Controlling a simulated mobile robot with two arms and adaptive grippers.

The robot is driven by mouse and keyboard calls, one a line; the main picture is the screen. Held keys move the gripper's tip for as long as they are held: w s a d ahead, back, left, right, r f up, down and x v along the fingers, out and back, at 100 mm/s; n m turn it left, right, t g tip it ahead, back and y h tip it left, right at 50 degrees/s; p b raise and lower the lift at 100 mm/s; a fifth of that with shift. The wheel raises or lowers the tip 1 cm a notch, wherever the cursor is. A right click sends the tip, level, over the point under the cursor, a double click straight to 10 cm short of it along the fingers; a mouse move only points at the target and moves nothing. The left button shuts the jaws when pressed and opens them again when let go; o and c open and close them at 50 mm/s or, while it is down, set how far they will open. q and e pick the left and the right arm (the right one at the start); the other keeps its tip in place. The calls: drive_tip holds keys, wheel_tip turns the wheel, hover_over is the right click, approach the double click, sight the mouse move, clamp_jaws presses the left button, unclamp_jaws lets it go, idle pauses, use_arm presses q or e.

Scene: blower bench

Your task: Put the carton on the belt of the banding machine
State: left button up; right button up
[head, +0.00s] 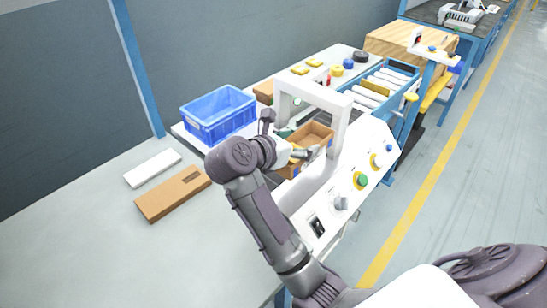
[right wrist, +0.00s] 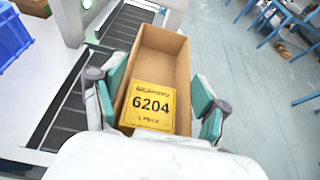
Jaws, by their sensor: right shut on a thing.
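The carton (head: 318,133) is a brown open-topped box. In the right wrist view the carton (right wrist: 163,62) holds a yellow box marked 6204 (right wrist: 148,105). My right gripper (head: 297,152) is shut on it, with green pads against its two sides in the right wrist view (right wrist: 158,98). The banding machine (head: 335,187) is white, with an arch over its belt. The carton is at the near side of the arch. The black roller belt (right wrist: 68,112) shows to the carton's left; whether they touch I cannot tell. My left gripper is out of view.
A blue crate (head: 219,113) stands left of the machine. A white board (head: 152,168) and a brown flat piece (head: 172,195) lie on the grey table. A roller conveyor (head: 370,93) lies beyond the arch. The table's near part is clear.

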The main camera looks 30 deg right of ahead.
drive_tip(key=w+f, duration=0.1)
drive_tip(key=w, duration=0.1)
drive_tip(key=w+a+f, duration=0.1)
drive_tip(key=w+f, duration=0.1)
drive_tip(key=w, duration=0.1)
drive_tip(key=w+a+f, duration=0.1)
drive_tip(key=w+f, duration=0.1)
drive_tip(key=w, duration=0.1)
drive_tip(key=shift+w+a+p, duration=0.1)
drive_tip(key=shift+w+p, duration=0.05)
drive_tip(key=shift+p, duration=0.15)
wheel_tip(320, 180, down, 4)
drive_tip(key=shift+r+p, duration=0.15)
drive_tip(key=shift+p, duration=0.15)
drive_tip(key=shift+f, duration=0.2)
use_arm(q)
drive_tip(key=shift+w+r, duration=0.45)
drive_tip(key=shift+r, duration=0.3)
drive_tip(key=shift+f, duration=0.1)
use_arm(e)
drive_tip(key=shift+f, duration=0.2)
drive_tip(key=o, duration=1.2)
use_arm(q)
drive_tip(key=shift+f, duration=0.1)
use_arm(e)
drive_tip(key=shift+r, duration=0.1)
